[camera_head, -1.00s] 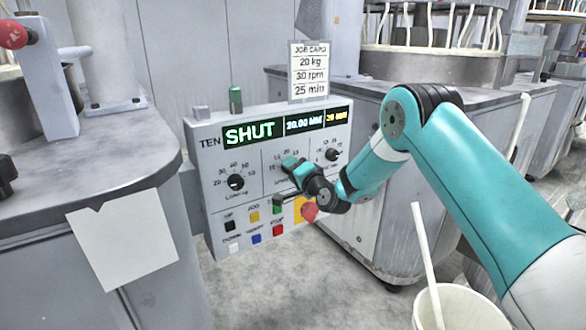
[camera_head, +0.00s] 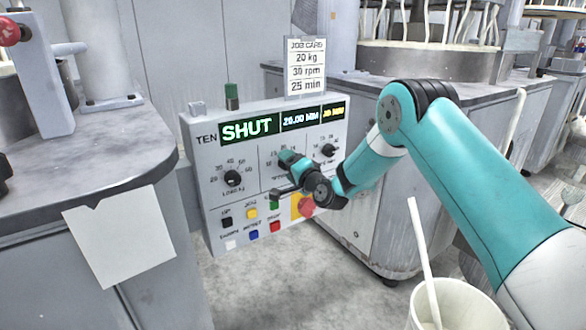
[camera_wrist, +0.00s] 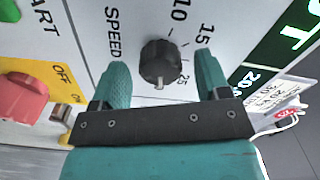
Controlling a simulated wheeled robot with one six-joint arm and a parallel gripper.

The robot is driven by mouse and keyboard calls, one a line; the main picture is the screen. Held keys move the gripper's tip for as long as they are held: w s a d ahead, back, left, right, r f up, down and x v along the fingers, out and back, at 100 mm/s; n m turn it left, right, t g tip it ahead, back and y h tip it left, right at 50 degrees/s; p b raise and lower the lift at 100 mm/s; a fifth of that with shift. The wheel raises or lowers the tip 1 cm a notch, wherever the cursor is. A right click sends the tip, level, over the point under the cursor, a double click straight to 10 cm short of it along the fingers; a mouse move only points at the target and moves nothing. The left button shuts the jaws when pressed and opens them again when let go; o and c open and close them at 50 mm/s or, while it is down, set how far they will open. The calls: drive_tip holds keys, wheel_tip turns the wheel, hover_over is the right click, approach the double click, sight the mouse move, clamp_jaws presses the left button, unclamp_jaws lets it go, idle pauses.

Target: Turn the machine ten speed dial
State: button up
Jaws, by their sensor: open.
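The machine ten control panel (camera_head: 212,150) stands upright between grey machines, with a lit display reading SHUT (camera_head: 248,132). In the wrist view the black speed dial (camera_wrist: 160,61) sits on the white panel, beside the word SPEED and numbers including 10, 15 and 25. My gripper (camera_wrist: 163,68) is open, with one teal finger on each side of the dial, and I cannot tell whether either touches it. In the head view my gripper (camera_head: 283,172) is at the middle of the panel and hides the speed dial.
The load dial (camera_head: 233,178) is left of my gripper and another dial (camera_head: 328,150) is right of it. Coloured buttons (camera_head: 251,213) and a red knob (camera_head: 306,206) lie below. A job card (camera_head: 306,68) reads 20 kg, 30 rpm, 25 min. A white bucket (camera_head: 455,300) stands front right.

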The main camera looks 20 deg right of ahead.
drive_tip(key=b+v, duration=0.8)
drive_tip(key=v, duration=0.9)
drive_tip(key=shift+s, duration=0.15)
